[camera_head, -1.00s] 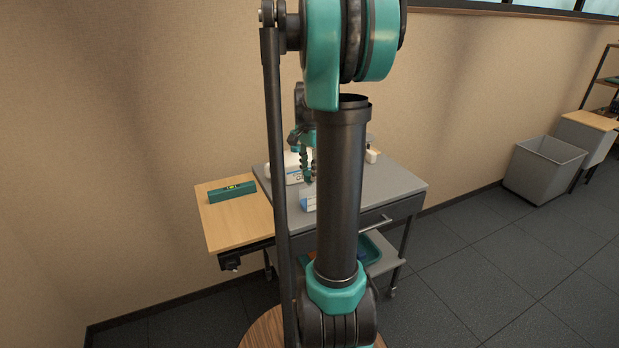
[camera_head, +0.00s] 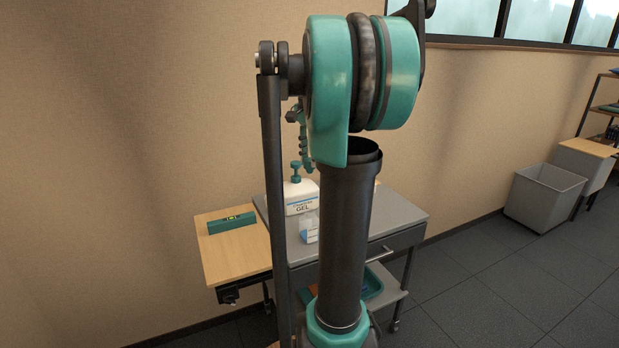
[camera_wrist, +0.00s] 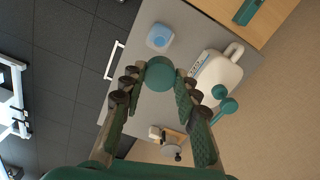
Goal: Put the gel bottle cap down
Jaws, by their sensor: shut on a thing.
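My gripper (camera_wrist: 160,78) is shut on a round teal cap (camera_wrist: 159,73), which sits between its fingertips in the wrist view. The bottle also shows in the wrist view (camera_wrist: 222,72), to the right of the cap. A small clear container with a blue label (camera_head: 309,229) stands in front of the bottle.
A teal level-like bar (camera_head: 231,223) lies on the wooden side board (camera_head: 236,258) at the left. A small white and wood object (camera_wrist: 172,136) stands on the cart in the wrist view. A grey bin (camera_head: 543,195) stands far right. The wall is behind the cart.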

